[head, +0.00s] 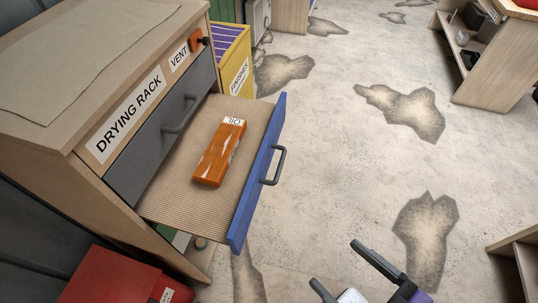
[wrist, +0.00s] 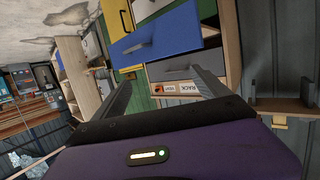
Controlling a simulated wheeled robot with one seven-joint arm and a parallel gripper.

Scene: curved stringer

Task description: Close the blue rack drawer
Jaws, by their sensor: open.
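The blue drawer front (head: 259,172) stands pulled well out of the drying rack cabinet (head: 85,165) in the head view. A dark bar handle (head: 274,166) sits on its outer face. An orange block labelled OIL (head: 219,155) lies on the ribbed drawer floor (head: 170,200). My gripper (head: 334,262) is open and empty at the bottom, to the right of the blue front and apart from it. In the wrist view, the picture is turned over; the blue front (wrist: 160,40) and its handle (wrist: 138,47) appear beyond the open fingers (wrist: 160,77).
A grey drawer (head: 165,130) above the blue one is shut. A yellow bin (head: 232,62) stands behind the cabinet, and a red box (head: 110,280) is at the lower left. Stained floor (head: 340,150) to the right of the drawer is free. Wooden shelving (head: 490,60) stands at the upper right.

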